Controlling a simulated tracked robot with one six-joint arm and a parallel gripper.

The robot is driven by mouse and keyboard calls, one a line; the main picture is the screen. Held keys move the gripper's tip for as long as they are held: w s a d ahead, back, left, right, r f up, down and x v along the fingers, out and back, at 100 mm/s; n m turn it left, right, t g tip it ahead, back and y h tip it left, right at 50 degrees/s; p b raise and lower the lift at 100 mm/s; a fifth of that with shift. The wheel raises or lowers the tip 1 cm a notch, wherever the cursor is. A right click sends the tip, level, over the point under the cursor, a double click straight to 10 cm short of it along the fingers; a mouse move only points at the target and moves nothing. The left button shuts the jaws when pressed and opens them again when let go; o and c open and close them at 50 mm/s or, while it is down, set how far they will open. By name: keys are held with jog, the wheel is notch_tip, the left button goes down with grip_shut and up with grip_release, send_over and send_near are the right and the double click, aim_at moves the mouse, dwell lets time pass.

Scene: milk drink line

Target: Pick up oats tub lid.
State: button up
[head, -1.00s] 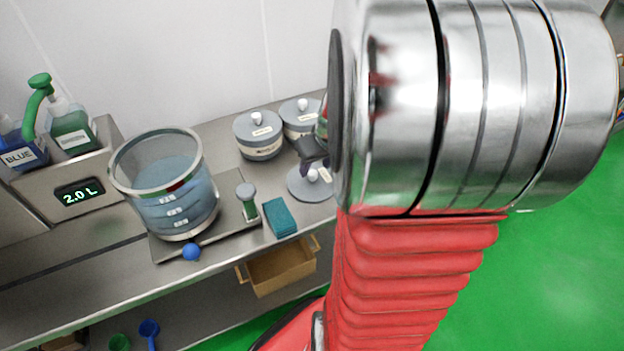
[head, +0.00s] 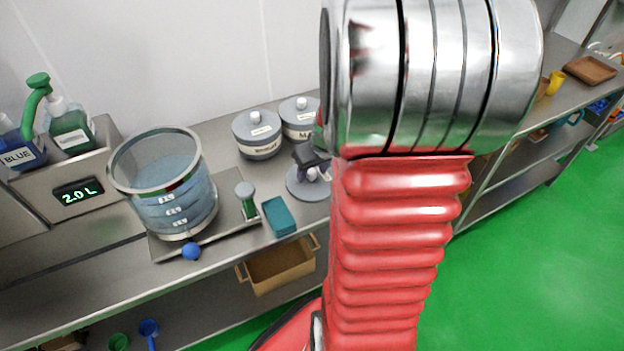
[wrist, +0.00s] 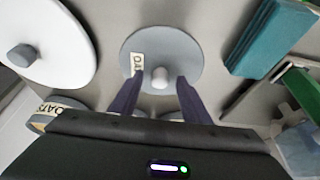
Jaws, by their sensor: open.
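The oats tub lid is a grey disc with a pale knob and an OATS label, lying flat on the steel bench; in the wrist view (wrist: 182,48) it is at the top middle, and in the head view (head: 297,187) it is partly covered by my gripper. My gripper (wrist: 159,82) is open, its two dark fingers on either side of the knob in the picture. In the head view my gripper (head: 308,172) is over the lid, partly hidden by my arm. I cannot tell whether the fingers touch the knob.
Two lidded grey tubs (head: 258,146) (head: 300,128) stand behind the lid. A teal sponge (head: 279,216) and a green-handled brush (head: 248,207) lie to its left, beside a clear water vessel (head: 165,205). A pale round thing with a grey knob (wrist: 38,50) is close left in the wrist view.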

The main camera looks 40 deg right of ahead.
aim_at(313, 173)
grip_shut()
dwell(0.3)
jog(key=shift+r, duration=0.1)
notch_tip(313, 173, up, 10)
dwell(0.8)
dwell(0.5)
